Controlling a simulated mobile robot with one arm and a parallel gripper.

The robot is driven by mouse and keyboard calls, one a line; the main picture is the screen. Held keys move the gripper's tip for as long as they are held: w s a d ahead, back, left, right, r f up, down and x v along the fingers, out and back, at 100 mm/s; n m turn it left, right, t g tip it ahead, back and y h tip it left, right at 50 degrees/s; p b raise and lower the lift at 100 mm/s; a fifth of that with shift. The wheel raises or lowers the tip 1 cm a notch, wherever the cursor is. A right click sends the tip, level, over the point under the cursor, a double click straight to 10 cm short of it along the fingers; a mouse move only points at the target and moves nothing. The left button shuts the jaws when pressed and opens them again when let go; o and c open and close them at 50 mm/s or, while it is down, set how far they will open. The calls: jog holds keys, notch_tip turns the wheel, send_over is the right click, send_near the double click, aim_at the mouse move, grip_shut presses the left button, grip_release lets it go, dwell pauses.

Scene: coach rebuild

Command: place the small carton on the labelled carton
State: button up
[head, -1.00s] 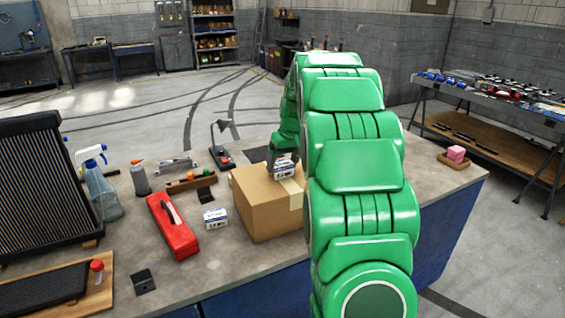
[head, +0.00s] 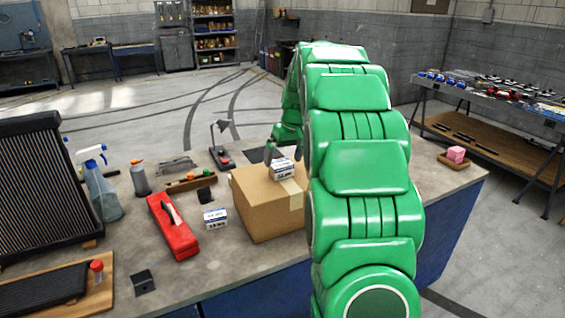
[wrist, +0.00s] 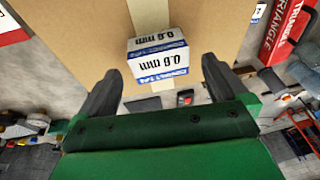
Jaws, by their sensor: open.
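The small carton (head: 283,171), white and blue and marked 0.6 mm, rests on top of the big brown carton (head: 262,215), near its tape strip. In the wrist view the small carton (wrist: 157,58) lies ahead of my fingertips, between their lines, with a gap on each side. My gripper (wrist: 160,72) is open and empty. In the head view my gripper (head: 284,148) is just behind and above the small carton. The brown carton's top fills the upper wrist view. I see no clear label on it; my arm hides its right side.
A second white-and-blue small carton (head: 215,218) stands on the bench left of the brown carton. A red toolbox (head: 173,227), spray bottle (head: 101,185) and radiator (head: 40,185) stand farther left. A pink block (head: 456,154) sits in a tray at the right.

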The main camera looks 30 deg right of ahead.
jog(key=v, duration=0.9)
jog(key=shift+r, duration=0.15)
jog(key=s+a+f+g, duration=0.2)
jog(key=s+a, duration=1.4)
jog(key=s, duration=0.2)
jog(key=s+a+f+g, duration=0.1)
jog(key=s+a+f, duration=0.2)
jog(key=s, duration=1)
jog(key=s+a+f+g+h, duration=0.1)
jog(key=s+a+f, duration=0.3)
jog(key=s, duration=0.9)
notch_tip(320, 180, down, 3)
jog(key=shift+s+f+g, duration=0.1)
jog(key=shift+s+g, duration=0.2)
jog(key=shift+s, duration=0.1)
